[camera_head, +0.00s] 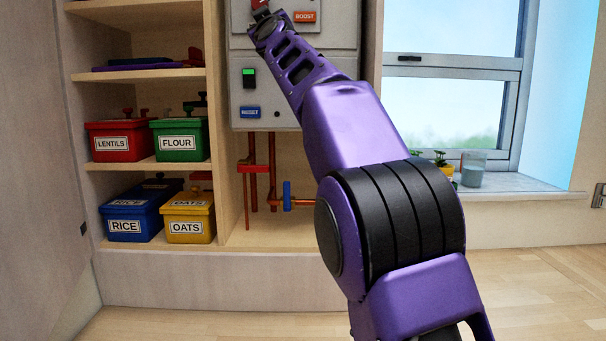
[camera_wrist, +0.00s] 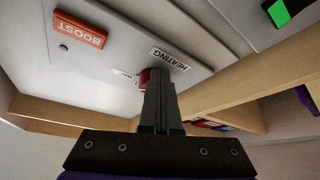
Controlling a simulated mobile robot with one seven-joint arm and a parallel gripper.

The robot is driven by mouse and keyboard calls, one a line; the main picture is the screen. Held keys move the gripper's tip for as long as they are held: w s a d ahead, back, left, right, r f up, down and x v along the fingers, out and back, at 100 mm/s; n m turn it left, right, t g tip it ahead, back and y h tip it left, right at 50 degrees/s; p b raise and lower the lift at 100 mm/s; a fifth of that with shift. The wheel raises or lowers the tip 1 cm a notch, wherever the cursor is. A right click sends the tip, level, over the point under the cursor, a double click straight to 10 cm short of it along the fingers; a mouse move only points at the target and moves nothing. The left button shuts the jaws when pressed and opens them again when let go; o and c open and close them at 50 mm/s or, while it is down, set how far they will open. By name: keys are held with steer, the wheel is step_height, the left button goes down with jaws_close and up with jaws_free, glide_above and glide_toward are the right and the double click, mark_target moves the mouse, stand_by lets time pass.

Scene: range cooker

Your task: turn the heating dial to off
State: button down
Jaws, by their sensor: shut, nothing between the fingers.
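The heating dial is a small red knob (camera_wrist: 144,76) on the white boiler panel (camera_wrist: 115,62), beside the "HEATING" label (camera_wrist: 169,59) in the wrist view. My gripper (camera_wrist: 158,73) is shut and empty, its fingertips right at the dial and hiding much of it. I cannot tell whether they touch it. A bit of red, the dial, also shows at the top edge of the head view (camera_head: 259,4), by my gripper (camera_head: 262,15). The dial's setting cannot be read.
An orange "BOOST" button (camera_wrist: 80,29) is on the same panel. Lower down are a green-lit black switch (camera_head: 249,78) and a blue button (camera_head: 250,112). Wooden shelves (camera_head: 214,120) with labelled boxes stand left, a window (camera_head: 445,110) right. Copper pipes (camera_head: 272,170) run below.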

steer(key=shift+d, duration=0.15)
steer(key=shift+d+r, duration=0.55)
steer(key=shift+d, duration=0.25)
steer(key=shift+r, duration=0.15)
steer(key=shift+d, duration=0.1)
steer(key=shift+s+d+f+b, duration=0.1)
steer(key=shift+d+f+b, duration=0.1)
steer(key=shift+f+b, duration=0.25)
steer(key=s+b, duration=0.2)
steer(key=s, duration=0.3)
steer(key=shift+s+r, duration=0.1)
steer(key=shift+s, duration=0.3)
